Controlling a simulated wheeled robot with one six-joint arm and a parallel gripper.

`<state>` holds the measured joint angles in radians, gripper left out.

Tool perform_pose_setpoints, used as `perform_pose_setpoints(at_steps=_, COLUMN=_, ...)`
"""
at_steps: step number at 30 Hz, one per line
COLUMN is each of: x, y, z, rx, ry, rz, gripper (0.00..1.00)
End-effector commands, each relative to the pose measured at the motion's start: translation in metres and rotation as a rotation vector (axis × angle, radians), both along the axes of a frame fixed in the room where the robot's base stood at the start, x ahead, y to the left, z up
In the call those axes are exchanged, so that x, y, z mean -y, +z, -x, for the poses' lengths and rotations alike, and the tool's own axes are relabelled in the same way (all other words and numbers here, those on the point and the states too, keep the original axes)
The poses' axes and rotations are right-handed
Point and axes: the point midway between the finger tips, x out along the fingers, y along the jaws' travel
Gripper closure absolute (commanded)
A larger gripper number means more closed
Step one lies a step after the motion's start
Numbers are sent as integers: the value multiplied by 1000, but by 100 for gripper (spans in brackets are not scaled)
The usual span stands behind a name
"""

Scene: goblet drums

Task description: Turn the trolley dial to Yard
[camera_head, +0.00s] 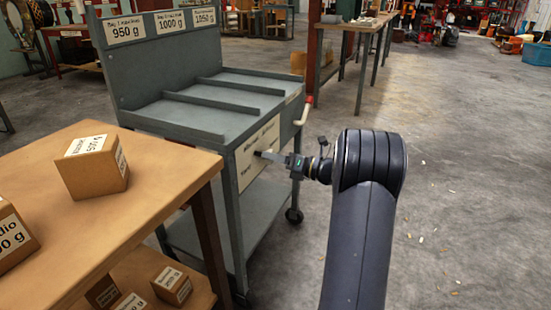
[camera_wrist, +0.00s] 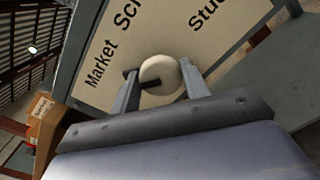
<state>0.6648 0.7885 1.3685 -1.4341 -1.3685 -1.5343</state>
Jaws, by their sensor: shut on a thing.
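The grey trolley (camera_head: 213,100) stands left of centre in the head view, with a cream label panel (camera_head: 252,172) on its near end. The panel also fills the upper middle of the wrist view (camera_wrist: 140,40), where "Market", "Sch" and "Stud" can be read. The dial (camera_wrist: 165,72) is a round cream knob with a dark bar at its lower left. I cannot tell for certain which word it points to. My gripper (camera_wrist: 159,72) is shut on the dial, one finger on each side.
A wooden table (camera_head: 130,200) with labelled boxes, one of them a cube (camera_head: 93,167), stands close at the left. A red-tipped handle (camera_head: 304,112) sticks out at the trolley's right. The concrete floor (camera_head: 455,170) to the right is mostly clear, with small scraps.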

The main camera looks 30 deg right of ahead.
Motion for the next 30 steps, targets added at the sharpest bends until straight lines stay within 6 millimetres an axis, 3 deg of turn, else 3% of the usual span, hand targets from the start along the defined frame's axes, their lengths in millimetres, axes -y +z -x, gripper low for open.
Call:
perform_pose_setpoints(at_steps=15, x=-1, y=-1, z=1, rx=274, ry=0, rz=355, gripper=79)
perform_pose_setpoints(at_steps=30, x=-1, y=-1, z=1, rx=392, ry=0, rz=507, gripper=79)
